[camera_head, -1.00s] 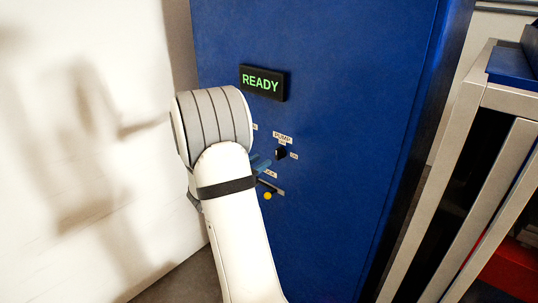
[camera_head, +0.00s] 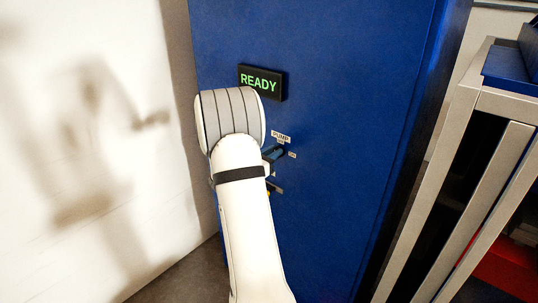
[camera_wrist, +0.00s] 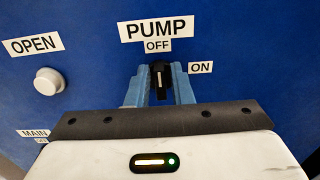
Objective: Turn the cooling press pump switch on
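The pump switch (camera_wrist: 160,77) is a black knob with a white line, under the PUMP and OFF labels in the wrist view. Its line stands about upright, towards OFF; the ON label (camera_wrist: 200,67) is to its right. My gripper (camera_wrist: 160,82) has its blue fingers one on each side of the knob. They look open around it; whether they touch it I cannot tell. In the head view my gripper (camera_head: 272,154) is at the switch (camera_head: 280,150), partly hidden behind my arm.
The blue cabinet (camera_head: 340,170) carries a display reading READY (camera_head: 261,82). A white OPEN button (camera_wrist: 48,81) is left of the switch and a MAIN label (camera_wrist: 34,134) lower left. A metal rack (camera_head: 440,180) stands at the right, a pale wall at the left.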

